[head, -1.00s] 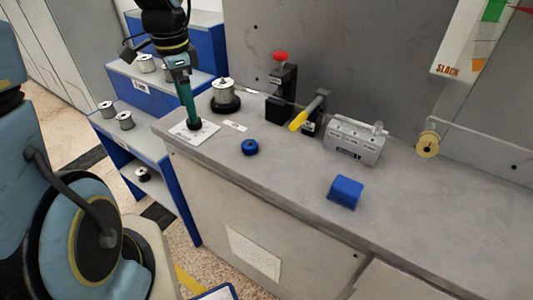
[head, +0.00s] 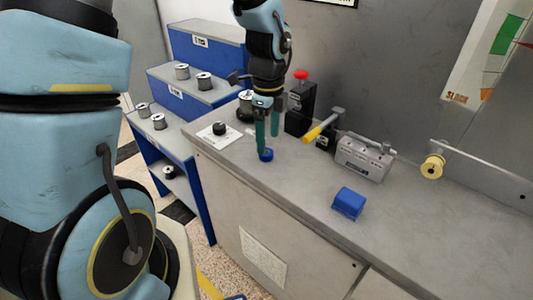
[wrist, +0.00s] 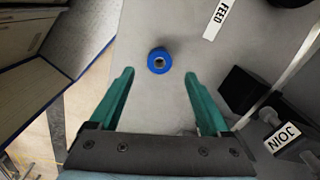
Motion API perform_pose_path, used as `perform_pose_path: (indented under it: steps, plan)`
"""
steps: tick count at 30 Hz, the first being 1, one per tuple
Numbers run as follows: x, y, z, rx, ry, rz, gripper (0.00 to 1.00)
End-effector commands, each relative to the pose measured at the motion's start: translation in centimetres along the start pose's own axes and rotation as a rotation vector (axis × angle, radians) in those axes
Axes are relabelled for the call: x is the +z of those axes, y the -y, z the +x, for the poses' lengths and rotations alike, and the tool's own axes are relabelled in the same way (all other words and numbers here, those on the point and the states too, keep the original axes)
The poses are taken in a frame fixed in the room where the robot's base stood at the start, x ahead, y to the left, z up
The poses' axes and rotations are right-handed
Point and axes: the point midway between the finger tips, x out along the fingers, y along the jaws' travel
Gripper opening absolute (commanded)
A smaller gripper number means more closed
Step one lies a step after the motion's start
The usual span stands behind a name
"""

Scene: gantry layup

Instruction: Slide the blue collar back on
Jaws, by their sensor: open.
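The blue collar (head: 266,155) is a small ring lying on the grey bench top. In the wrist view the collar (wrist: 159,60) shows its round hole, and lies just beyond the fingertips, centred between them. My gripper (head: 268,146) points down at the collar with its green fingers apart. In the wrist view the gripper (wrist: 159,75) is open with nothing between its fingers. A spool on a black base (head: 245,106) stands behind, partly hidden by the gripper. A short black part (head: 219,128) stands on a white plate (head: 208,137) to the left.
A red-knobbed black stand (head: 300,105), a yellow-handled tool (head: 318,131) and a grey box (head: 363,160) line the back of the bench. A blue block (head: 348,203) lies right of the collar. Blue shelves with spools (head: 160,122) stand left. The bench front between is clear.

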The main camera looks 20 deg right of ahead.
Motion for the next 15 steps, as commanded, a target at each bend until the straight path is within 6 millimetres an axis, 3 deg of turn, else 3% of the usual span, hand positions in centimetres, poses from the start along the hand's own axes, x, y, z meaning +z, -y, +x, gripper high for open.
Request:
perform_pose_path:
  steps: [7, 15]
  plan:
    - [0.1, -0.2, 3.3, 0.005, 0.000, 0.002, 0.81]
    - [0.1, -0.2, 4.0, 0.001, 0.000, 0.000, 0.81]
